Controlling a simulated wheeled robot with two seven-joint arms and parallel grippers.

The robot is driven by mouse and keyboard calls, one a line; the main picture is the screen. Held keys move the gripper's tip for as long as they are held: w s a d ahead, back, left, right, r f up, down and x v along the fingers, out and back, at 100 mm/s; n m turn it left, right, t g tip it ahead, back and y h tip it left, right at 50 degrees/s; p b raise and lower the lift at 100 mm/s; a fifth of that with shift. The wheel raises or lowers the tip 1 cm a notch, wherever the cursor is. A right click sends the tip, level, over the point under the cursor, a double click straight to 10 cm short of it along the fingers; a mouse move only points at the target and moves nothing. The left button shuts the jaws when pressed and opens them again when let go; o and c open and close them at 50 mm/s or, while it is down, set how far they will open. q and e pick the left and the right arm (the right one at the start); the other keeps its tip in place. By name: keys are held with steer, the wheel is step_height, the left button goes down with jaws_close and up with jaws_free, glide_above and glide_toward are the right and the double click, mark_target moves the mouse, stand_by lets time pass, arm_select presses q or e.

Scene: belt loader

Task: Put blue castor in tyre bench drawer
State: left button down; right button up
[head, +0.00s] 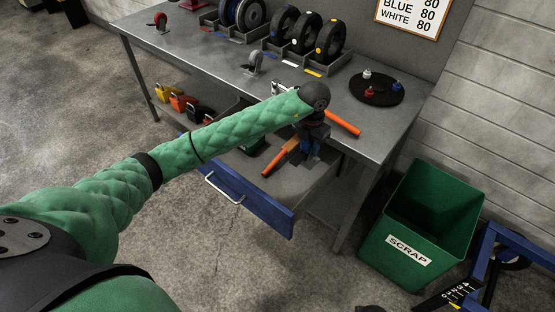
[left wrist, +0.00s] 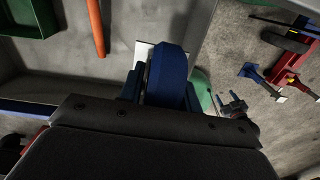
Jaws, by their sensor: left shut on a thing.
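The blue castor (left wrist: 168,72) is between the fingers of my left gripper (left wrist: 160,88) in the left wrist view, its wheel toward the drawer. In the head view the left gripper (head: 309,148) points down over the open tyre bench drawer, and the arm hides part of it. The gripper is shut on the castor; I cannot tell whether the castor touches the drawer floor. The drawer has a blue front (head: 240,190) with a pale handle and is pulled out below the bench top. My right gripper is not in view.
An orange-handled tool (head: 280,157) lies in the drawer; a green tray (left wrist: 30,18) shows there too. The bench top (head: 215,62) holds wheels in trays, a grey castor (head: 254,62), another orange handle (head: 342,123) and a round black mat (head: 376,92). A green scrap bin (head: 420,225) stands right.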

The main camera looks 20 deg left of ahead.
arm_select(q)
steer(key=s+a+f+b, duration=0.2)
steer(key=a+f+b, duration=0.1)
steer(key=a+f, duration=0.3)
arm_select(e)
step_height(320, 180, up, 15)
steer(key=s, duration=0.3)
arm_select(q)
steer(key=p, duration=0.2)
glide_toward(285, 183)
steer(key=shift+w+d+f+n+p, duration=0.1)
steer(key=shift+f+n+p, duration=0.25)
steer(key=shift+f, duration=1.55)
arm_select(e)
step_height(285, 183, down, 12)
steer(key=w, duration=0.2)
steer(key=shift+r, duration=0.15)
arm_select(q)
steer(key=shift+f, duration=0.1)
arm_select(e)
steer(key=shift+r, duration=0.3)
arm_select(q)
steer(key=c, duration=1)
jaws_free()
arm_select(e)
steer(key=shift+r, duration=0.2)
